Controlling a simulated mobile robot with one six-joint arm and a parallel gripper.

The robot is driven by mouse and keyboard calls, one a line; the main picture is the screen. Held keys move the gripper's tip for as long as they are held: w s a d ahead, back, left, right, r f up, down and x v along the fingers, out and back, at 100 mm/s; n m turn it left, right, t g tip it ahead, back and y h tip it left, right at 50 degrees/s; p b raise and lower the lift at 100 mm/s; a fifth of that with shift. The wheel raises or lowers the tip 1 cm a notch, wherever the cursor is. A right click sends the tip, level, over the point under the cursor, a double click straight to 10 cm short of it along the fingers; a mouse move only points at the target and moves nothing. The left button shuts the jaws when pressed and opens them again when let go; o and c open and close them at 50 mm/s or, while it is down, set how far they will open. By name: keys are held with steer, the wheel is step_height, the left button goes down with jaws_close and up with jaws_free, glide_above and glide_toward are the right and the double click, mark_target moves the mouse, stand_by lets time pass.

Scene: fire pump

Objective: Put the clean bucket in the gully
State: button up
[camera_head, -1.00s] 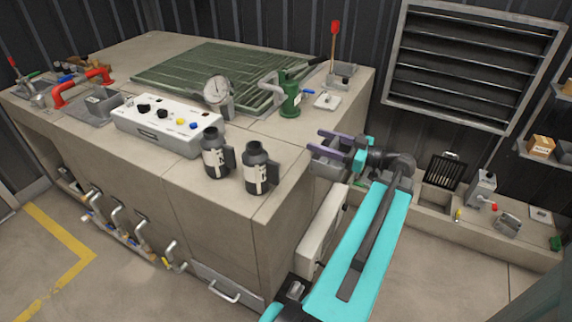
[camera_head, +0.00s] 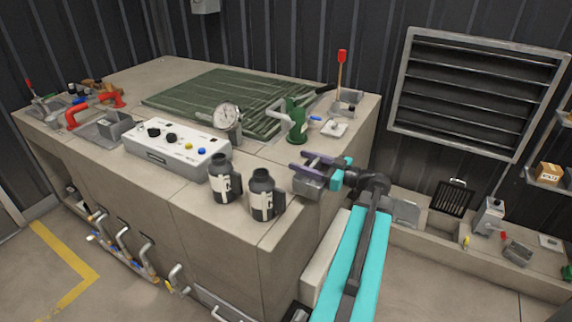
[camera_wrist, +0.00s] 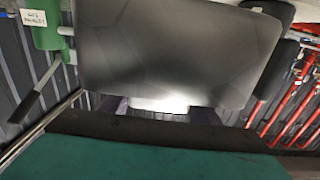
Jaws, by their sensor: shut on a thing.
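My gripper (camera_head: 312,160) is shut on a grey box-shaped bucket (camera_head: 308,183), held beside the right end of the bench, near two dark flasks. Its large, smooth grey side fills the upper middle of the wrist view (camera_wrist: 165,55), and hides the jaw contact there. I cannot tell from its surface whether it is clean. The gully appears to be the low concrete trough (camera_head: 440,222) along the wall at right. A black slotted grate (camera_head: 453,198) leans upright against the wall behind it. My arm hides the trough's left part.
The concrete bench (camera_head: 190,190) carries a white control box (camera_head: 177,148), a gauge (camera_head: 228,117), a green pump (camera_head: 296,120) and the dark flasks (camera_head: 263,195). Another grey box (camera_head: 115,125) stands at its left. Small fittings (camera_head: 490,215) sit right of the trough. Floor at lower right is clear.

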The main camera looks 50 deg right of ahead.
steer(key=x, duration=0.5)
steer(key=shift+w+d+f, duration=0.2)
steer(key=shift+w+f, duration=0.05)
steer(key=shift+w, duration=0.2)
steer(key=shift+w+p, duration=0.1)
steer(key=shift+p, duration=0.2)
steer(key=shift+w+a+f+p, duration=0.15)
steer(key=shift+w+f, duration=0.1)
steer(key=shift+f, duration=0.65)
steer(key=shift+w+d+f+p, duration=0.15)
steer(key=shift+w+f, duration=0.1)
steer(key=shift+f, duration=0.7)
steer(key=shift+a+f, duration=0.1)
steer(key=shift+f, duration=0.05)
steer(key=o, duration=1.6)
steer(key=shift+r, duration=0.2)
steer(key=b+v, duration=0.2)
steer(key=v, duration=1)
